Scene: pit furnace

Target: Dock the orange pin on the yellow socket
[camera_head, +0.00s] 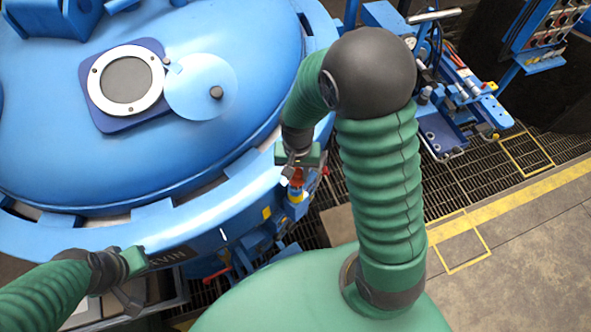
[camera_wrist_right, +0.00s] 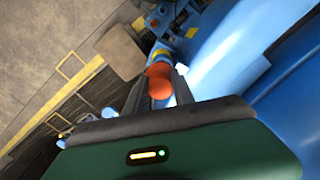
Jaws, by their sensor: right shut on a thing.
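My right gripper (camera_head: 296,167) is beside the blue furnace rim and is shut on the orange pin (camera_head: 297,180). In the right wrist view, the orange pin (camera_wrist_right: 160,82) shows between the two dark fingers. The yellow socket (camera_head: 296,196) is just below the pin in the head view. I cannot tell whether pin and socket touch. My left gripper (camera_head: 128,290) is at the lower left, by the front edge of the furnace rim. Its fingers are partly hidden, and I cannot tell how far apart they are.
The large blue furnace lid (camera_head: 190,90) fills the left, with a round port (camera_head: 125,80) and a pale disc (camera_head: 202,88) on it. A blue equipment cart (camera_head: 440,120) stands at the upper right. Dark floor grating (camera_head: 480,170) and open floor (camera_head: 530,250) lie to the right.

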